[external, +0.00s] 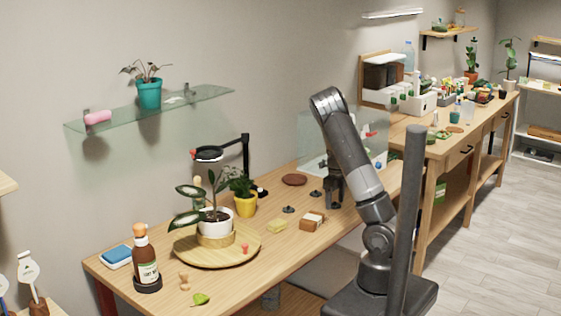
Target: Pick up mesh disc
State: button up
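No disc in the external view shows a clear mesh texture at this size. A small dark round piece (288,209) lies on the near wooden table, and a similar one (315,194) lies further back, just left of my gripper. A flat brown-red disc (293,180) lies behind them. I cannot tell which of these is the mesh disc. My gripper (333,205) points down low over the table, right of these pieces. Its fingers are dark and small, so I cannot tell whether they are open or hold something.
A brown block (312,221) and a yellow sponge-like block (277,226) lie in front. A round wooden tray (250,250) bears a white-potted plant (215,219). A yellow pot (245,205) and black lamp (246,155) stand behind. A clear panel (312,130) rises behind my arm.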

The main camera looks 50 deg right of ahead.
grip_shut()
dwell(0.5)
